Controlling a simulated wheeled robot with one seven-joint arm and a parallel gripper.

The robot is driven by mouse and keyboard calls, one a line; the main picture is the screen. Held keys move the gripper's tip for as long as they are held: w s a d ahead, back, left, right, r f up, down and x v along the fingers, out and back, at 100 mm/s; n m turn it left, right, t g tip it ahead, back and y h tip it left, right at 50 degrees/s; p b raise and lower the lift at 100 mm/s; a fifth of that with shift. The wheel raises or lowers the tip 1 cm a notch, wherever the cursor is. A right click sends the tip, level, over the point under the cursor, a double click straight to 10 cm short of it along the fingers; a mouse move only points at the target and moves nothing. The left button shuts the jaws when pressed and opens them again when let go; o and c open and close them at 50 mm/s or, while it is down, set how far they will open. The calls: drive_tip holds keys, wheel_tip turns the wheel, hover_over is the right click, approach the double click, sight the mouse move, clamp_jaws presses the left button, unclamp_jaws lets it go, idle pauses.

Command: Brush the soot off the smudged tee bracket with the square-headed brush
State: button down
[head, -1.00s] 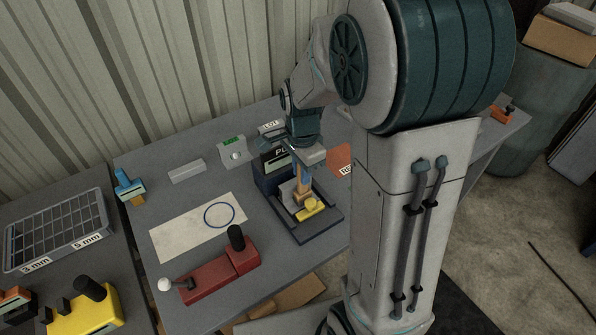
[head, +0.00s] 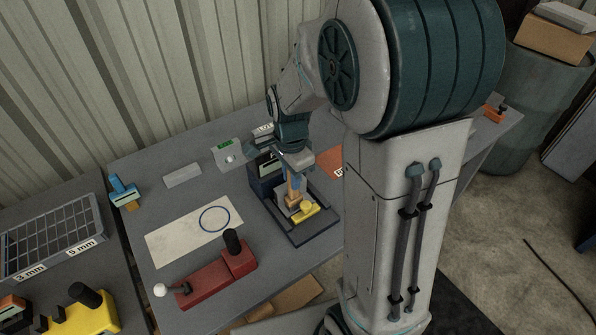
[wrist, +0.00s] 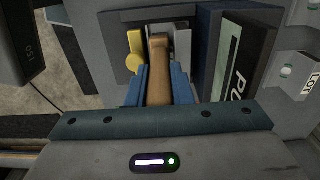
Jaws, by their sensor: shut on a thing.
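My gripper (head: 292,178) is over the dark-framed stand on the table, pointing down. It is shut on a tan, wood-coloured handle (head: 293,190), which I take to be the brush's. In the wrist view the handle (wrist: 158,60) lies between the blue fingers (wrist: 159,88). The brush head is hidden, so I cannot tell its shape or whether it touches anything. A yellow piece (head: 306,213) sits beside the handle's lower end; it also shows in the wrist view (wrist: 134,50). I cannot make out the tee bracket or any soot for sure.
A dark labelled box (head: 262,178) stands close behind the stand (head: 318,233). A red toggle-like fixture (head: 210,281), a pale sheet (head: 172,243) with a blue ring, a grey block (head: 182,175) and a blue tool (head: 122,188) lie to the left. An orange-red mat (head: 328,162) lies behind.

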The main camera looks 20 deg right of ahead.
drive_tip(key=shift+s+a, duration=0.1)
drive_tip(key=shift+a, duration=0.15)
drive_tip(key=shift+w+d, duration=0.3)
drive_tip(key=shift+d, duration=0.5)
idle(0.5)
drive_tip(key=shift+r, duration=0.1)
wheel_tip(320, 180, up, 8)
drive_tip(key=p, duration=0.6)
idle(0.5)
